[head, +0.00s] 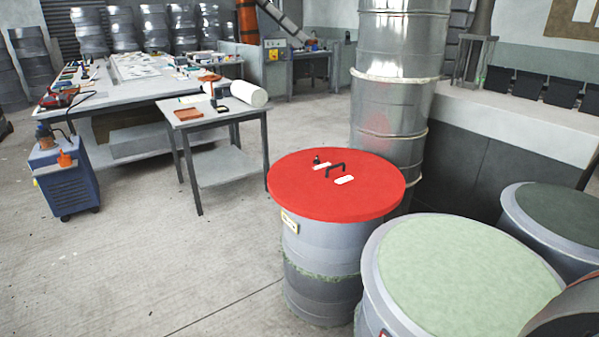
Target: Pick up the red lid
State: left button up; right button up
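The red lid (300,192) is a flat round disc lying on top of a grey metal drum (315,260). A dark bar handle (336,168) stands up from the middle of the lid, with small white labels on either side of it. A small dark object stands on the far white label. The whole top of the lid is uncovered in the head view. Neither of my grippers shows in the head view, and nothing is touching the lid.
A drum with a pale green top (465,272) stands close at the right, with a dark-topped drum (560,218) behind it. A tall metal column (398,90) rises behind the lid. A small table (215,118) and blue cart (65,180) stand left. The left foreground floor is clear.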

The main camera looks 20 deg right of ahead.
aim_at(347, 185)
jog(key=i+j+u, duration=0.1)
jog(key=i, duration=0.55)
jog(key=i+j, duration=0.25)
jog(key=i, duration=0.45)
jog(key=i+j+z, duration=0.1)
jog(key=i+z, duration=0.25)
jog(key=i+j+z, duration=0.15)
jog(key=z, duration=0.2)
jog(key=i+j+z, duration=0.45)
jog(key=z, duration=0.35)
jog(key=i+j+z, duration=0.15)
jog(key=z, duration=0.25)
jog(key=i+j+z, duration=0.15)
jog(key=z, duration=0.3)
